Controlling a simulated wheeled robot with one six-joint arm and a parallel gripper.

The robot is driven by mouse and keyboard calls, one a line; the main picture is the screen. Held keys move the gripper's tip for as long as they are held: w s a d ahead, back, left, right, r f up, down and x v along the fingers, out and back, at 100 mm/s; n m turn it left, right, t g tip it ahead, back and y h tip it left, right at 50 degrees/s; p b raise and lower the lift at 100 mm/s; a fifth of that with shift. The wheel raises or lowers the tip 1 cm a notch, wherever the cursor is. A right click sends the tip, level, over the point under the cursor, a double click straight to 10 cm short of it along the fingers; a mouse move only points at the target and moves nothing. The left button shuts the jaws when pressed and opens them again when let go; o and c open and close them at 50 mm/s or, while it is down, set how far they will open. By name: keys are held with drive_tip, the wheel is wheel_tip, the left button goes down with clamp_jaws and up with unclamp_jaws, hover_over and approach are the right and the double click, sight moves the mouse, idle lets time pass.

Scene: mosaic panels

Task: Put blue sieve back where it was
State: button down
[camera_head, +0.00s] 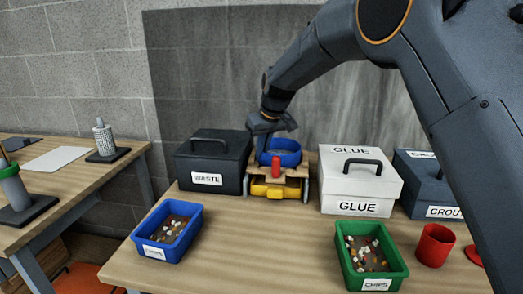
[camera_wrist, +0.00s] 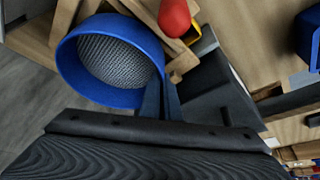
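The blue sieve (camera_head: 287,146) is a round blue ring with grey mesh, at the top of a small wooden stand (camera_head: 293,172) in the head view. It is large in the wrist view (camera_wrist: 72,88), where grey mesh fills the ring. My gripper (camera_wrist: 160,88) has its two fingers close together on the sieve's rim. In the head view my gripper (camera_head: 266,142) is at the sieve's left side. I cannot tell whether the sieve rests on the stand or hangs just above it. A red knob (camera_wrist: 174,16) on the stand is beside the sieve.
A black WASTE box (camera_head: 212,155) stands close left of the stand, a white GLUE box (camera_head: 357,185) close right. A blue chips bin (camera_head: 150,250) and a green one (camera_head: 350,270) are in front. A red cup (camera_head: 434,245) stands right. Table between the bins is clear.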

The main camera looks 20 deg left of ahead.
drive_tip(key=shift+f, duration=0.1)
drive_tip(key=c, duration=1.9)
unclamp_jaws()
drive_tip(key=shift+c, duration=0.2)
